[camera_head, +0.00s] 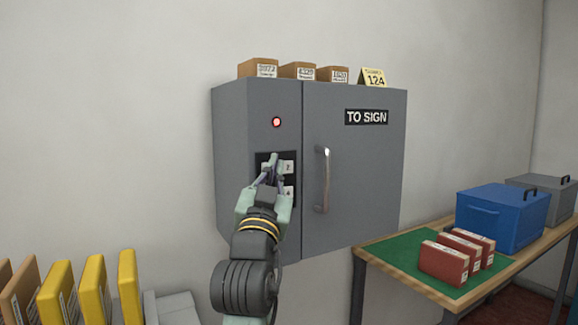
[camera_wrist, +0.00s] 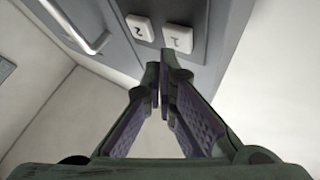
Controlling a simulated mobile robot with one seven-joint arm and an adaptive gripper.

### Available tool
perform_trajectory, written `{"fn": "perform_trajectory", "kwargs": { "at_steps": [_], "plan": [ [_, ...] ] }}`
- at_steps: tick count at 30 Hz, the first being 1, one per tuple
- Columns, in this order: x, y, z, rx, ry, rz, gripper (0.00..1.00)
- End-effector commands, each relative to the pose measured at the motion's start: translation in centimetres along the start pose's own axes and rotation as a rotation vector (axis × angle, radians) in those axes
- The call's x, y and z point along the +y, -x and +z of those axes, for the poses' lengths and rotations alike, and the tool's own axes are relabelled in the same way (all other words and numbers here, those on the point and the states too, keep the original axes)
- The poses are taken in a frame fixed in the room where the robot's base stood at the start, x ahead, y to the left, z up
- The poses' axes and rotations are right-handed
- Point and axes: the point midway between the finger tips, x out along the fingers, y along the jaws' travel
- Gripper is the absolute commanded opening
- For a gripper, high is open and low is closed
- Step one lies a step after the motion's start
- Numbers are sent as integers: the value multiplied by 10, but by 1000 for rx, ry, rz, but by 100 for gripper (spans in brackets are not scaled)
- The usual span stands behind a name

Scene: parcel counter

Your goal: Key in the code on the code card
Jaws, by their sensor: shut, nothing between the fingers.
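The code card (camera_head: 373,78) is a yellow tent card on top of the grey cabinet (camera_head: 350,215); it reads 124. The dark keypad (camera_head: 262,158) is on the cabinet's left front panel, with white keys partly hidden behind my gripper (camera_head: 273,160). In the wrist view the key marked 2 (camera_wrist: 139,28) and the key marked 1 (camera_wrist: 177,38) show. My gripper, also in the wrist view (camera_wrist: 163,72), is shut and empty. Its fingertips are just below the key marked 1 in that picture; I cannot tell whether they touch the keypad.
A red light (camera_head: 276,121) glows above the keypad. The door handle (camera_head: 322,180) stands out to its right. Several small brown boxes (camera_head: 298,71) sit on the cabinet. A table (camera_head: 405,250) at right holds red boxes (camera_head: 444,262) and a blue bin (camera_head: 498,220). Yellow parcels (camera_head: 95,290) stand lower left.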

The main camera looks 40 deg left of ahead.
Motion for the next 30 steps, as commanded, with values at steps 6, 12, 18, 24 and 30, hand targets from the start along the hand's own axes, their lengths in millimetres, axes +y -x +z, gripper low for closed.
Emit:
{"fn": "perform_trajectory", "kwargs": {
  "at_steps": [6, 12, 18, 24, 30],
  "plan": [
    [0, 0, 0, 0, 0, 0, 0],
    [0, 0, 0, 0, 0, 0, 0],
    [-1, -1, 1, 0, 0, 0, 0],
    [-5, -6, 4, 0, 1, 0, 0],
    [-5, -6, 5, 0, 1, 0, 0]
  ]
}}
